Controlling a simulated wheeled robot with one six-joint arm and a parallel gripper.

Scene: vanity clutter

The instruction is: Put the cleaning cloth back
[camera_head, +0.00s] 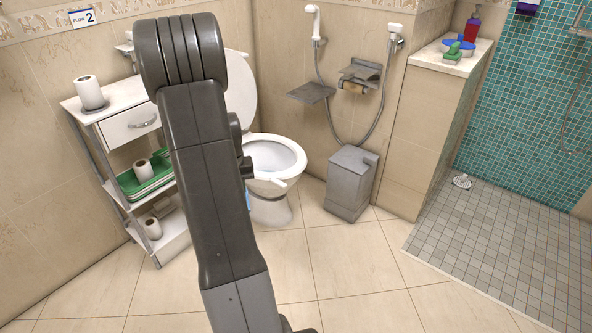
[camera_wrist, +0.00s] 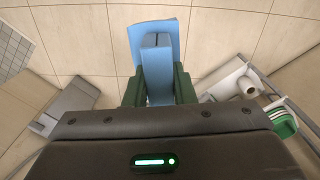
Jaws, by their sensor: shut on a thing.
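The light blue cleaning cloth (camera_wrist: 140,58) is in the wrist view, hanging between the dark green fingers of my gripper (camera_wrist: 157,86). The gripper is shut on it, with part of the cloth spreading past the fingers over the beige floor tiles. In the head view only a small blue sliver of the cloth (camera_head: 247,199) shows beside my arm, in front of the toilet. My gripper itself is hidden behind the arm there.
A white shelf unit (camera_head: 119,105) with paper rolls and a green tray (camera_head: 128,184) stands left of the toilet (camera_head: 275,157). A grey pedal bin (camera_head: 350,184) is to its right. A ledge (camera_head: 449,62) holds bottles and a green item. The middle floor is clear.

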